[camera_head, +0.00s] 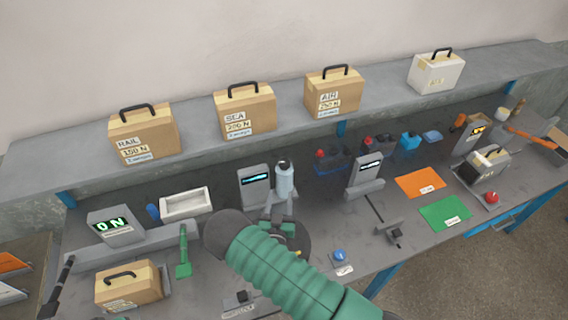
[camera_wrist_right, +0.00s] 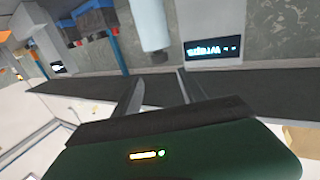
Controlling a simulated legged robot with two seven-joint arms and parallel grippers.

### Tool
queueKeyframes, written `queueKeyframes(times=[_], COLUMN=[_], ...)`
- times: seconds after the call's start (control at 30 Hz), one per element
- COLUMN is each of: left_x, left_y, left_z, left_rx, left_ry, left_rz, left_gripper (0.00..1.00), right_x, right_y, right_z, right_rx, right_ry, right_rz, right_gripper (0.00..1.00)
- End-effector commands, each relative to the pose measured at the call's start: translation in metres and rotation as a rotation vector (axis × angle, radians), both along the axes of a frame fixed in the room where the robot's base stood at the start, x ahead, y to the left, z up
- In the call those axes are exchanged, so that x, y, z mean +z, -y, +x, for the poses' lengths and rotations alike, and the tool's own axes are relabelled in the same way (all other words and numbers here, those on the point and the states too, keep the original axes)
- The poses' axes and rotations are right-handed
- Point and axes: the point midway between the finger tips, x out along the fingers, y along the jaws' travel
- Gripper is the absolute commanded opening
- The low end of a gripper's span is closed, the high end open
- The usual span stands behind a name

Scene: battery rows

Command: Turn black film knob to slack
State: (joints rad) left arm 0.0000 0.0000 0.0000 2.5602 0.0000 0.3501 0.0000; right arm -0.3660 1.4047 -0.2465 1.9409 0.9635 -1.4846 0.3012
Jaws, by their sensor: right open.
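A pale grey film roll (camera_head: 285,182) stands upright beside a grey unit with a lit cyan display (camera_head: 257,178). It has a small dark top, but I cannot tell whether that is the black film knob. My right gripper (camera_head: 279,203) is open and empty, with its fingers pointing at the lower end of the roll and no clear contact. In the right wrist view, the open fingers (camera_wrist_right: 160,77) show with the pale roll (camera_wrist_right: 150,24) beyond them, apart from it. My green right arm hides part of the bench. My left gripper is not in view.
A dark round plate (camera_head: 300,243) is partly hidden by my right arm. Boxes stand on the shelf (camera_head: 60,165) above.

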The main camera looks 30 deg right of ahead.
Motion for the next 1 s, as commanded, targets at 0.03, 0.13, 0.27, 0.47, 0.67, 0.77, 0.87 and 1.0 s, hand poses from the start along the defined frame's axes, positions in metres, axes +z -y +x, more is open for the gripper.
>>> queueKeyframes(times=[0.03,0.13,0.27,0.47,0.67,0.77,0.87,1.0], left_x=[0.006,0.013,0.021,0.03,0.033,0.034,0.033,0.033], left_y=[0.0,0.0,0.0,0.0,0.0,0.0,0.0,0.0], left_z=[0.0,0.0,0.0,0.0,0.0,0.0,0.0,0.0], left_rx=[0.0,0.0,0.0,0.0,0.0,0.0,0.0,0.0], left_ry=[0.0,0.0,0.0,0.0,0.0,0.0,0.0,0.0], left_rz=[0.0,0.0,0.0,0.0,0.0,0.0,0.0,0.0], left_gripper=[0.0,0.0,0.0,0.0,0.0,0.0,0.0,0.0], right_x=[0.003,0.004,0.004,0.002,0.001,0.0,0.0,0.0], right_y=[0.007,0.022,0.044,0.075,0.093,0.097,0.097,0.097], right_z=[0.007,0.027,0.054,0.093,0.116,0.12,0.121,0.12], right_rx=[-0.002,-0.002,-0.001,-0.001,0.0,0.0,0.0,0.0], right_ry=[0.001,0.001,-0.001,-0.002,-0.003,-0.005,-0.005,-0.005], right_rz=[0.0,0.001,0.001,0.002,0.003,0.003,0.002,0.002], right_gripper=[0.48,0.48,0.48,0.48,0.48,0.48,0.48,0.46])
